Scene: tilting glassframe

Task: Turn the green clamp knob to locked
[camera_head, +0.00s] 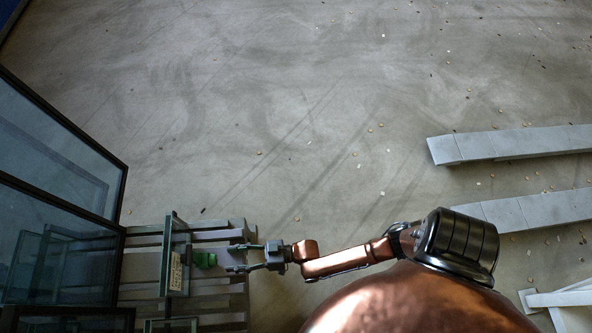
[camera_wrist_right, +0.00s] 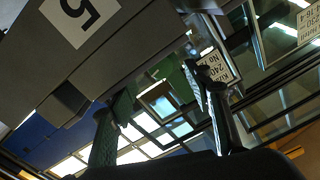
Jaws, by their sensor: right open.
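The green clamp knob (camera_head: 205,260) sits at the lower left in the head view, on a grey slatted rack beside an upright glass pane. My right gripper (camera_head: 238,257) is open, just to the right of the knob, with its fingers pointing left toward it. In the right wrist view the two fingers of my right gripper (camera_wrist_right: 150,95) stand apart. Dark green surfaces show around the fingertips there, but I cannot tell how much of them is the knob. I cannot read the knob's setting. My left gripper is not in view.
The glass pane (camera_head: 176,240) carries a paper label. Large dark-framed glass panels (camera_head: 55,150) stand at the left. A grey beam with a "5" label (camera_wrist_right: 80,15) is close in the wrist view. Pale beams (camera_head: 515,143) lie at the right.

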